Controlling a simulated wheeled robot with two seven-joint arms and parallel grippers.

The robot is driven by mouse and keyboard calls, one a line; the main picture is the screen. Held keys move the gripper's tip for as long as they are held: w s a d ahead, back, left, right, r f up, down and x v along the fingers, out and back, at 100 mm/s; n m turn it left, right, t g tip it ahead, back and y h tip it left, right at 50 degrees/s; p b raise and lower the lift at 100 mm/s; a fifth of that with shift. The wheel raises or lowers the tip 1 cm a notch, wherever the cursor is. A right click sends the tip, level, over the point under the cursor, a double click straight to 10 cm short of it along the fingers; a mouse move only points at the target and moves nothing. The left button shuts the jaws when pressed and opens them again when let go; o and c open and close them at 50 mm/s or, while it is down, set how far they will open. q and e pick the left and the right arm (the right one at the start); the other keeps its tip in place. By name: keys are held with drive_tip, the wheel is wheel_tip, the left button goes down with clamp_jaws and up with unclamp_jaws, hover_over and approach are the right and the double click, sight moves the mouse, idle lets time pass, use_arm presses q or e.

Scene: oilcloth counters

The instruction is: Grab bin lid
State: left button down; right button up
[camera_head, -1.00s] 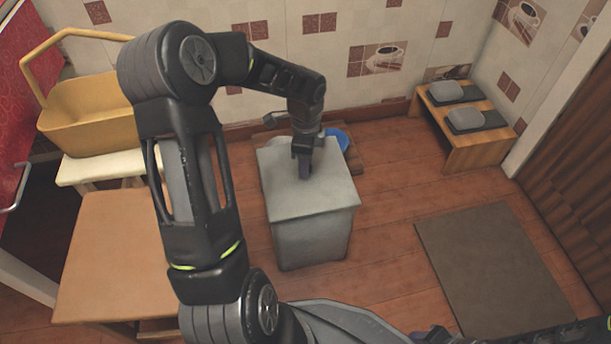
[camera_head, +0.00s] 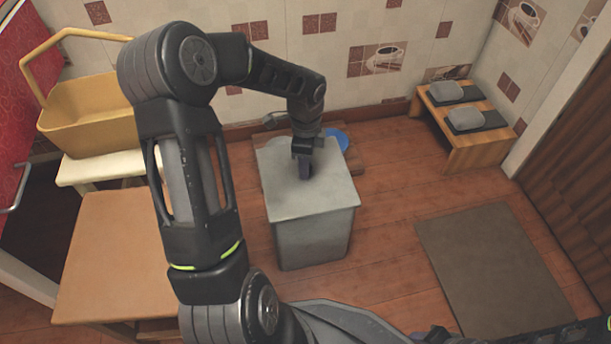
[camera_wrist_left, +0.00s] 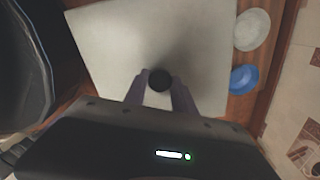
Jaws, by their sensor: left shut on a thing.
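The grey bin (camera_head: 310,240) stands on the wooden floor in the middle of the head view. Its flat square lid (camera_head: 325,195) lies on top of it, and it also fills much of the left wrist view (camera_wrist_left: 120,40). A round dark knob (camera_wrist_left: 159,80) rises from the middle of the lid. My left gripper (camera_head: 305,170) points down over the lid. Its two fingers (camera_wrist_left: 160,92) are shut on the knob, one on each side. In the head view the gripper hides the knob. My right gripper is not in view.
A blue dish (camera_head: 338,138) lies behind the bin, with a pale round one (camera_wrist_left: 252,29) beside it in the wrist view. A yellow basket (camera_head: 95,125) sits on a white stool at left. A wooden table (camera_head: 115,255) stands left; a mat (camera_head: 490,260) lies right.

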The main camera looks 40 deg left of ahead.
use_arm(q)
wheel_tip(320, 180, up, 10)
drive_tip(key=p, duration=0.5)
idle(0.6)
